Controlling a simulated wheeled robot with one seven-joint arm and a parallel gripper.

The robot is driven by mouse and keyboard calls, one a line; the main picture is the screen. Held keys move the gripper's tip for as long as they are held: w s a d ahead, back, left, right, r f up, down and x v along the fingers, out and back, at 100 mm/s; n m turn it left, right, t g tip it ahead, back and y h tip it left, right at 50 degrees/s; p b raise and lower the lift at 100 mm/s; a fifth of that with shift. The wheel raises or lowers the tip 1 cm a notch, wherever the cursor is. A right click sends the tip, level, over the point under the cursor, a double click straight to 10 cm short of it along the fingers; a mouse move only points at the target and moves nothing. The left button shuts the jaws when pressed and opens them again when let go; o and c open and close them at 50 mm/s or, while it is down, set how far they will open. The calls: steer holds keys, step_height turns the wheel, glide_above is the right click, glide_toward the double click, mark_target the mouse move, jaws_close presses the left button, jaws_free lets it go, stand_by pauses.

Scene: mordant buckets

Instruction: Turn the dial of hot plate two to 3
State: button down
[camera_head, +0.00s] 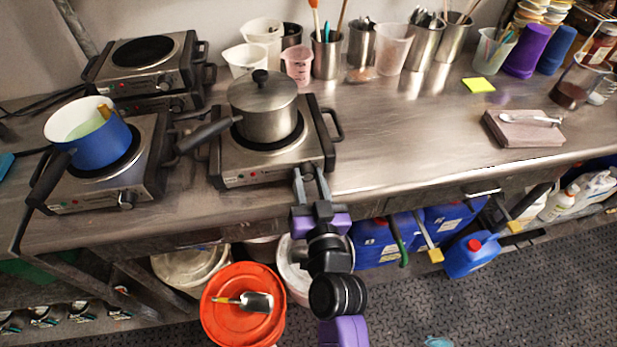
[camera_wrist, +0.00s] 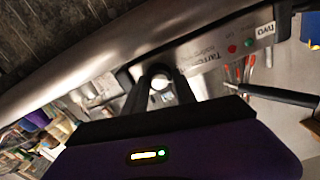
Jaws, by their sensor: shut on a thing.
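Hot plate two (camera_head: 258,176) stands at the bench's front edge with a lidded steel saucepan (camera_head: 268,108) on it. In the wrist view its front panel (camera_wrist: 205,52) shows a "TWO" label (camera_wrist: 265,30) and a red and a green light. The dial (camera_wrist: 160,83) is at the right end of the panel in the head view. My gripper (camera_head: 309,176) reaches it from the front, and its fingers (camera_wrist: 163,85) are shut on the dial. The fingers cover much of the dial, so its pointer and numbers cannot be read.
Another hot plate (camera_head: 150,185) with a blue pot (camera_head: 88,137) stands at left, stacked hot plates (camera_head: 150,62) behind. The saucepan's handle (camera_head: 205,135) points left. Cups and tool pots line the back. An orange-lidded bucket (camera_head: 235,320) is below.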

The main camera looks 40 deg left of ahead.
steer(key=m, duration=0.4)
steer(key=shift+m+p, duration=0.3)
steer(key=m, duration=0.3)
steer(key=shift+d+m+p, duration=0.1)
steer(key=shift+m+p, duration=0.2)
steer(key=shift+m, duration=0.1)
steer(key=m, duration=0.4)
steer(key=shift+f+p, duration=0.15)
steer(key=shift+p, duration=0.15)
steer(key=shift+f+m, duration=0.1)
steer(key=shift+m, duration=2)
steer(key=shift+p, duration=0.3)
steer(key=c, duration=1)
jaws_free()
